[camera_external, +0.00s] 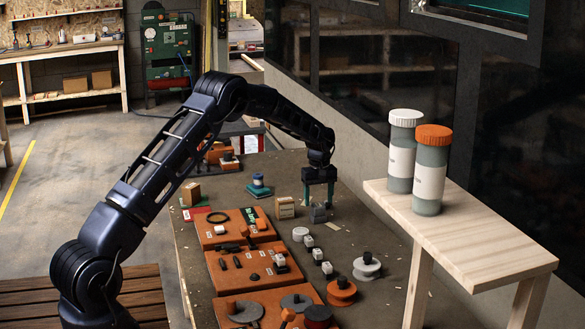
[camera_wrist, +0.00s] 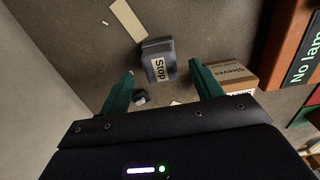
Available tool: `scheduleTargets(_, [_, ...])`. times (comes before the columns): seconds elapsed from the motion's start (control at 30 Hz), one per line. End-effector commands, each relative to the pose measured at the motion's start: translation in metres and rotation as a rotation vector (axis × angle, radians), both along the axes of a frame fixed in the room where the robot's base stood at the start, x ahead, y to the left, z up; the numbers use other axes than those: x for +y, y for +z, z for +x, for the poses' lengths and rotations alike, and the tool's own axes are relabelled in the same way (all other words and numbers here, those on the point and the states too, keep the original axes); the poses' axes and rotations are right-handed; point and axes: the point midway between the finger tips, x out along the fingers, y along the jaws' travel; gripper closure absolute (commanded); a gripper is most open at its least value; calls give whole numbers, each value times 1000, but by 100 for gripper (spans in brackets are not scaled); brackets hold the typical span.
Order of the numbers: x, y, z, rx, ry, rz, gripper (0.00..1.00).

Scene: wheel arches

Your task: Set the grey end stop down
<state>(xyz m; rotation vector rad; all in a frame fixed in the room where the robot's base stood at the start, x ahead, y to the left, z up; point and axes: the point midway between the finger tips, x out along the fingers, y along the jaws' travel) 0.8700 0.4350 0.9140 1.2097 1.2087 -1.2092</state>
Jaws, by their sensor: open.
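The grey end stop (camera_external: 318,214) rests on the dark workbench just below my gripper in the external view. In the wrist view the grey end stop (camera_wrist: 155,51) shows a white label reading "Stop". My gripper (camera_external: 319,202) points down with its two green fingers apart. In the wrist view my gripper (camera_wrist: 162,75) is open, with the end stop just beyond the fingertips and nothing clamped. Whether a finger still touches the stop is hard to tell.
A cardboard box (camera_external: 285,208), labelled "Sleeves" in the wrist view (camera_wrist: 229,76), stands close beside the stop. Orange trays (camera_external: 243,268) with dark parts lie nearer the camera. A wooden shelf (camera_external: 470,240) with two jars stands at right. Bare bench lies right of the stop.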

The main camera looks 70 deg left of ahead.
Motion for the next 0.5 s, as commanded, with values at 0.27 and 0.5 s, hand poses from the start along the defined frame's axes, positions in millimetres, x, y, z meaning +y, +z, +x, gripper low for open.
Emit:
scheduleTargets(0.27, [1, 48, 0, -1, 1, 2, 35])
scheduleTargets(0.5, [0, 64, 0, 0, 1, 0, 35])
